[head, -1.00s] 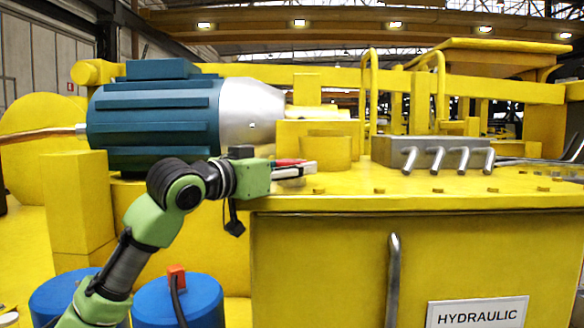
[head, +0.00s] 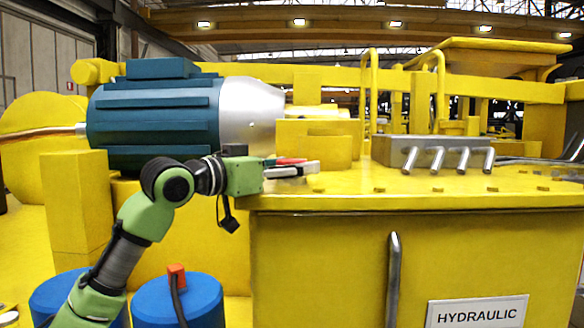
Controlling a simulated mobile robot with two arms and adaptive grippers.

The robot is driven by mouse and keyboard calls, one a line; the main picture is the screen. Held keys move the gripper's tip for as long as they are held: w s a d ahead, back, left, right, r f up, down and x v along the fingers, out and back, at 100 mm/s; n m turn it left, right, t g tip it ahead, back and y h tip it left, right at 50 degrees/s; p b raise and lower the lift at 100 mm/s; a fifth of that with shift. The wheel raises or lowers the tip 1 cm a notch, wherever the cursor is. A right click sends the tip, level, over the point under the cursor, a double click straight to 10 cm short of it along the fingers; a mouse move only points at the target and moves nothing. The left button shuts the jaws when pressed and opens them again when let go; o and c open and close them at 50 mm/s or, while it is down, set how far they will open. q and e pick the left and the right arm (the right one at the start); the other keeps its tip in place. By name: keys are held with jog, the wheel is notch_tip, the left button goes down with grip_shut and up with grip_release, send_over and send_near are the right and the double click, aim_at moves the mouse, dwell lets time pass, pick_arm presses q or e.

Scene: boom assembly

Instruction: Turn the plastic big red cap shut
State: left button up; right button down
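My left gripper (head: 312,167) reaches in from the left, low over the top of the yellow hydraulic tank, with its fingers pointing right. A small flat red piece (head: 290,161), which looks like the big red cap, shows just behind the near grey finger. The near finger and gripper body hide most of it, so I cannot tell whether the fingers touch it or how it is seated. The far finger does not show clearly. My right gripper is not in view.
A blue motor (head: 155,120) with a silver end stands behind my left arm. A grey block with several silver levers (head: 425,150) is to the right. Two blue drums (head: 195,300) stand below left.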

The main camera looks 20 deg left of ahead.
pick_arm(q)
jog(key=shift+s+a, duration=0.1)
jog(key=v, duration=1)
jog(key=shift+s+a, duration=0.35)
jog(key=shift+s, duration=0.4)
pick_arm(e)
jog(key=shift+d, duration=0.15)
